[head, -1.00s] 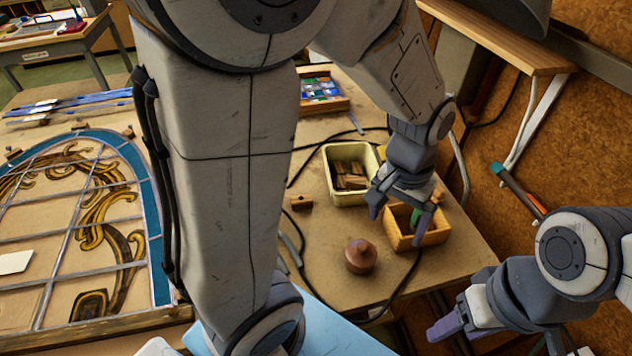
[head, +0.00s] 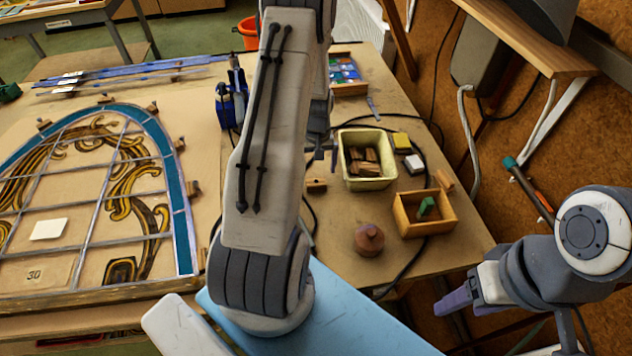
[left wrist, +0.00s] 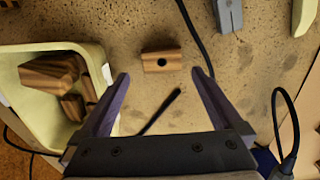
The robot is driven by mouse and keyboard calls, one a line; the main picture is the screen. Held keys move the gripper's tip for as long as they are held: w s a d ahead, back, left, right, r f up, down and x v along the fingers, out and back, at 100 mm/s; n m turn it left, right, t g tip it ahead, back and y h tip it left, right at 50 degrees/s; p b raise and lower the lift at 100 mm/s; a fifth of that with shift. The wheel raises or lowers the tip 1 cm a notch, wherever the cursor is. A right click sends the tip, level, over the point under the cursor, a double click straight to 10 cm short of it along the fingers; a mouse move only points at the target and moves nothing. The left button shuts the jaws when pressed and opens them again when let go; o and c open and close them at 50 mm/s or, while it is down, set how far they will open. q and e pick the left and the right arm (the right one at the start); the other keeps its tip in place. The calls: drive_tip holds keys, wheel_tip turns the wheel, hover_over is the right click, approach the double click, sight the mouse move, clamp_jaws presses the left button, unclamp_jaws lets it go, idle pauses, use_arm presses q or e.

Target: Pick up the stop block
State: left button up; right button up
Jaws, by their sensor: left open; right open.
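The stop block, a small brown wooden block with a dark round hole, lies alone on the table in the left wrist view (left wrist: 161,61). In the head view it shows (head: 316,186) just right of my left forearm. My left gripper (left wrist: 160,75) is open and empty above the table, the block ahead of and between its fingertips, apart from them. In the head view my left gripper (head: 321,153) is partly hidden by my arm. My right gripper (head: 468,302) is open and empty off the table's right front edge.
A cream bin (head: 346,176) with several wooden blocks stands beside the stop block. A wooden box (head: 428,228) holds a green piece (head: 426,206). A brown knobbed object (head: 369,240) and dark cables lie nearby. The leaded panel (head: 184,238) fills the left.

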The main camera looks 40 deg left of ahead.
sight(316, 178)
use_arm(q)
drive_tip(key=shift+s+f+p, duration=0.15)
drive_tip(key=shift+f+p, duration=0.35)
drive_tip(key=shift+p, duration=0.05)
wheel_tip(316, 178, down, 3)
drive_tip(key=shift+s+f+p, duration=0.1)
drive_tip(key=shift+s+p, duration=0.05)
drive_tip(key=shift+p, duration=0.75)
drive_tip(key=shift+f, duration=0.6)
drive_tip(key=c, duration=1.3)
drive_tip(key=shift+r, duration=0.2)
